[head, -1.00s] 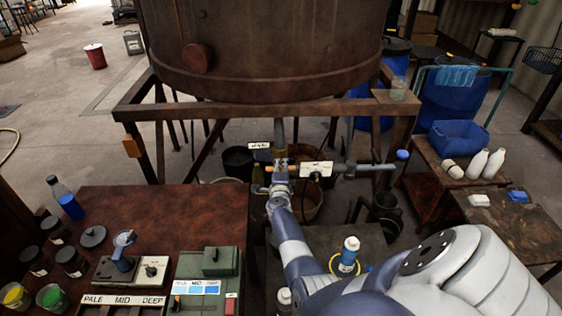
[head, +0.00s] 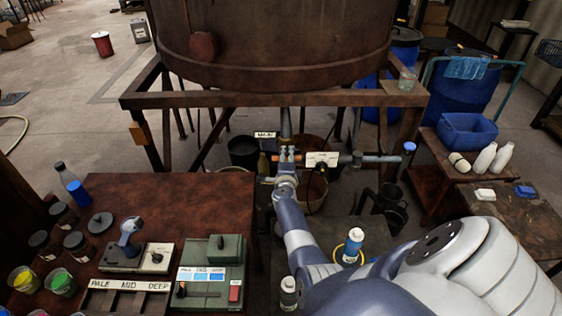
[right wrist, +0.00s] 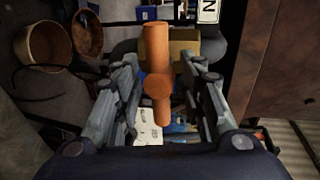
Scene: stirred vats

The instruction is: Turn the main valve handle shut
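The main valve's orange handle (right wrist: 157,55) shows in the right wrist view as a round bar with a knob-like end toward the camera. In the head view the valve is small, on the pipe under the big vat, below a small "MAIN" label (head: 265,134). My right gripper (head: 287,160) is at the valve and hides part of it. In the right wrist view my right gripper (right wrist: 162,98) has its fingers apart, one on each side of the handle, with a visible gap on both sides. My left gripper is not in view.
The rusty vat (head: 270,45) and its frame (head: 270,99) stand above and around the valve. A side pipe (head: 375,159) with a white tag (head: 322,160) runs right. A brown table (head: 195,215) with jars and devices is at left. A blue-capped bottle (head: 354,245) stands near my right arm.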

